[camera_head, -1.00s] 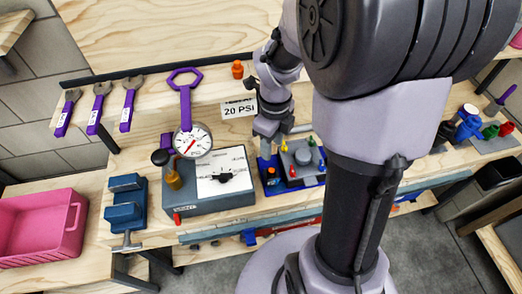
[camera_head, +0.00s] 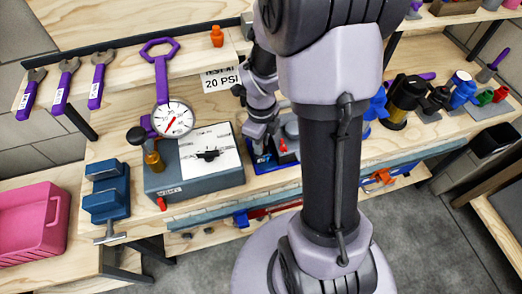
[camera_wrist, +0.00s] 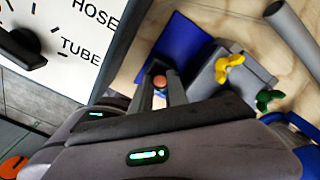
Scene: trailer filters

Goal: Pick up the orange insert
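The orange insert (camera_wrist: 159,81) shows in the wrist view as a small round orange-brown top. It sits between the tips of my gripper (camera_wrist: 159,90), near the edge of a blue tray (camera_wrist: 180,45). The two fingers stand apart, one on each side of it; I cannot tell whether they touch it. In the head view, my gripper (camera_head: 259,148) points down over the blue tray (camera_head: 262,164) right of the pressure box. The insert is hidden there behind the gripper.
The grey pressure box (camera_head: 200,182) with a white dial face stands close left of the gripper. A grey block with yellow (camera_wrist: 229,66) and green fittings is close right. An orange bottle-like piece (camera_head: 217,37) stands on the back shelf. A pink bin (camera_head: 30,225) is far left.

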